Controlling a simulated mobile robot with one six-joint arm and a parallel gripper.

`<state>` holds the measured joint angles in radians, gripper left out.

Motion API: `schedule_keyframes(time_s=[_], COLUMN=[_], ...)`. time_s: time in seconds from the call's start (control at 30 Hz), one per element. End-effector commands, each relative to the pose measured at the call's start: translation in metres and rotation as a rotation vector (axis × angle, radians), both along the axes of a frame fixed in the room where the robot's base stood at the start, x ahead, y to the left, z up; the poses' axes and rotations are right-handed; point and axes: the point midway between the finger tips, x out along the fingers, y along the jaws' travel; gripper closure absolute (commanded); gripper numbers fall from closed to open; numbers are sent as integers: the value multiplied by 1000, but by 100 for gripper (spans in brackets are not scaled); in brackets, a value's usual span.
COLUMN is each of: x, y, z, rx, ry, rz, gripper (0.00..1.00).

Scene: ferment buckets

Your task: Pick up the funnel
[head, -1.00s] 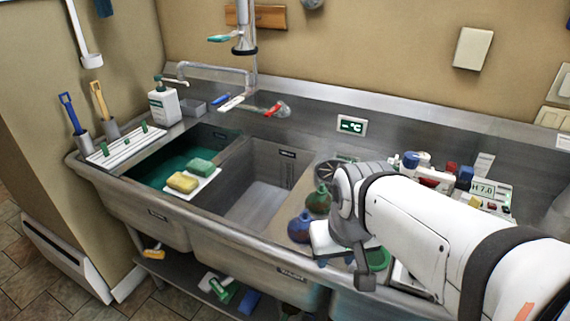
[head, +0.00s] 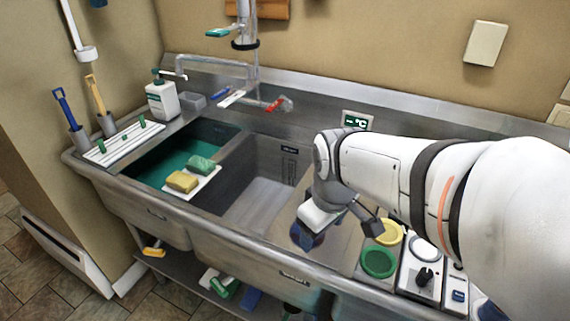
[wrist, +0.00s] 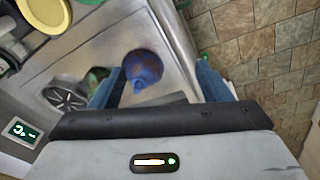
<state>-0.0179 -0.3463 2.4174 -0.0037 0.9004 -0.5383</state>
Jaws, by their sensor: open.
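A blue funnel (wrist: 142,68) rests on the steel surface in the wrist view, its wide round mouth away from me and its narrow spout toward me. My gripper (wrist: 160,67) is open, with one blue finger on each side of the funnel; the funnel lies closer to the left finger and nothing is gripped. A green item (wrist: 94,78), perhaps another funnel, is partly hidden behind the left finger. In the head view my gripper (head: 308,236) is low over the counter right of the basin, and it hides most of the blue funnel (head: 319,240).
A dark round strainer (wrist: 66,97) lies beside the green item. A green round lid (head: 379,262) and a yellow one (head: 389,232) are right of my gripper, near a device with a knob (head: 424,277). The empty basin (head: 258,203) is left. The counter's front edge is close.

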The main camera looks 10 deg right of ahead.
Motion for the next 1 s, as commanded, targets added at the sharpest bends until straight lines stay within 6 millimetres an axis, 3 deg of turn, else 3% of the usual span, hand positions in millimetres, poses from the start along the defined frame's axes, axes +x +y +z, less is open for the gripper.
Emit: schedule_keyframes(time_s=[0.3,0.5,0.7,1.0], x=[55,81,92,95], y=[2,3,4,3], z=[-3,-13,-20,-49], rx=[-99,-120,-126,-124], ry=[95,127,138,141], rz=[826,1247,1455,1487], gripper=[21,21,21,21])
